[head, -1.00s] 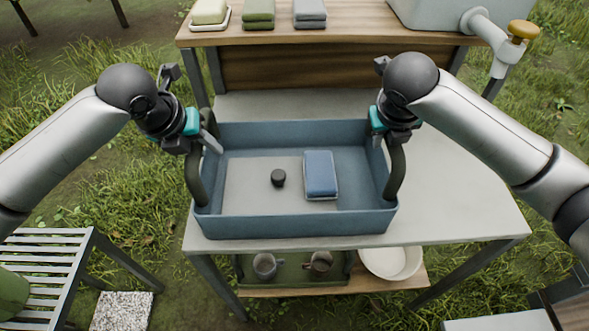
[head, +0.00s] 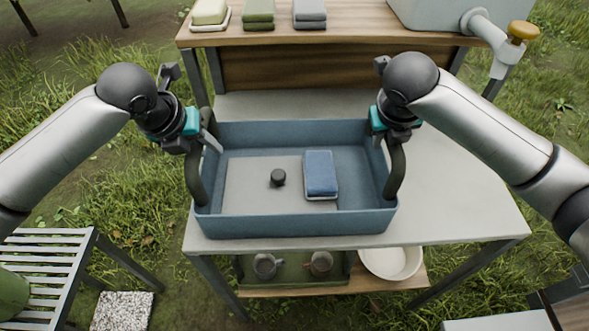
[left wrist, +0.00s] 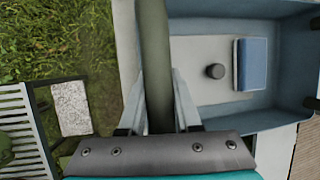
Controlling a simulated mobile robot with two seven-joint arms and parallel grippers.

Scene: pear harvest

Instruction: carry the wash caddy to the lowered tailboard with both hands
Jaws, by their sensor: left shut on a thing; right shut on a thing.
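The wash caddy (head: 295,225) is a blue-grey open tray with a dark curved handle at each end. It is over the pale table, and I cannot tell whether it touches the top. Inside lie a folded blue cloth (head: 320,174) and a small dark round object (head: 278,178). My left gripper (head: 205,142) is shut on the left handle (head: 194,180). In the left wrist view its two fingers (left wrist: 160,105) lie on either side of that handle. My right gripper (head: 385,138) is shut on the right handle (head: 396,172). The tailboard cannot be made out.
The pale table (head: 460,200) has free room right of the caddy. A shelf below holds two mugs (head: 266,265) on a tray and a white bowl (head: 391,262). A slatted bench (head: 45,260) stands at lower left. Folded cloths (head: 259,14) and a grey tank (head: 440,12) are behind.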

